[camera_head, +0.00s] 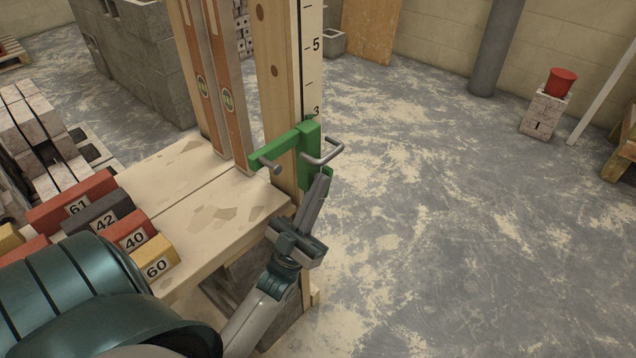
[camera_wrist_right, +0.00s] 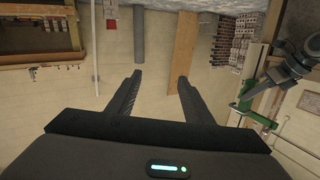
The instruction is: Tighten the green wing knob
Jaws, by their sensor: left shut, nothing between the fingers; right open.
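A green bracket (camera_head: 276,149) sits on the upright wooden post (camera_head: 279,75) beside the white scale strip, just below the mark 3. A grey bent metal handle (camera_head: 325,157) sticks out on its right and a short grey pin (camera_head: 270,166) on its left. I cannot make out a separate green wing knob. My left gripper (camera_head: 322,181) is shut and empty, its tips at the bracket's lower right, beneath the handle; contact is unclear. In the right wrist view the green bracket (camera_wrist_right: 244,102) shows at the right. My right gripper (camera_wrist_right: 160,78) is open and empty.
A wooden bench top (camera_head: 215,211) lies left of the post, with numbered blocks (camera_head: 132,235) on its left part. Two spirit levels (camera_head: 228,100) lean by the post. A red bucket (camera_head: 562,82) stands on pale blocks (camera_head: 543,115).

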